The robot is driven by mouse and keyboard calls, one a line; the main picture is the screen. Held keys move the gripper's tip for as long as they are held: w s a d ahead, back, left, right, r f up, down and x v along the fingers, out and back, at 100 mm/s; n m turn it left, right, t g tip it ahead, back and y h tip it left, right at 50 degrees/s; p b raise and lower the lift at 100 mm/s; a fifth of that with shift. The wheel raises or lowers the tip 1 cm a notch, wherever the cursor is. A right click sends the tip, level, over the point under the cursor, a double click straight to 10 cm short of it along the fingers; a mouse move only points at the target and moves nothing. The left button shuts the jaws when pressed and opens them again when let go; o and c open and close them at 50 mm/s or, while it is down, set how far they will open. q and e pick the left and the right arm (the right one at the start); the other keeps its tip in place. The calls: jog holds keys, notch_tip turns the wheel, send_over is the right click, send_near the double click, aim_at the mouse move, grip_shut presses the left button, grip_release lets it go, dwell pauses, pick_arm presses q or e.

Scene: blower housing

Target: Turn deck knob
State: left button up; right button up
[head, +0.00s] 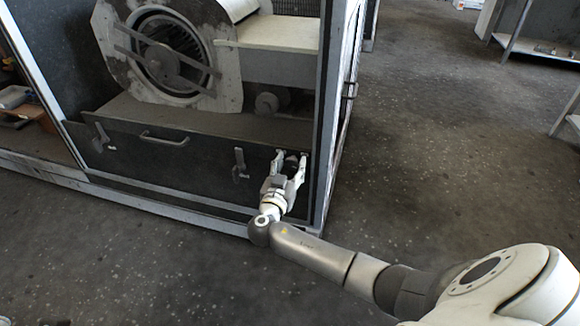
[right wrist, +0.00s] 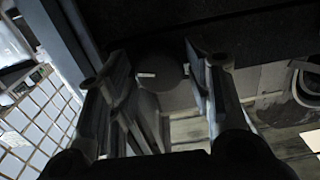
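The deck knob (right wrist: 160,72) is a dark round knob with a short white mark on its face. In the right wrist view it sits between the two fingers of my right gripper (right wrist: 160,80), towards the fingertips. The fingers are apart on either side of it; I cannot tell whether either one touches it. In the head view my right gripper (head: 290,166) is at the right end of the dark front panel (head: 200,165) of the blower housing, its fingers largely covering the knob. My left gripper is not in view.
The panel carries a bar handle (head: 165,140), a left latch (head: 101,138) and a right latch (head: 240,165), the latter just left of my gripper. A frame post (head: 322,120) stands close on the right. The blower (head: 165,55) is above. The floor (head: 430,130) to the right is clear.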

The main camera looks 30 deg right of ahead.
jog(key=c, duration=0.6)
jog(key=shift+f+n, duration=0.1)
jog(key=shift+n, duration=0.4)
jog(key=shift+c, duration=0.2)
jog(key=shift+n+b, duration=0.3)
jog(key=shift+n, duration=0.9)
jog(key=o, duration=1)
jog(key=shift+o, duration=0.2)
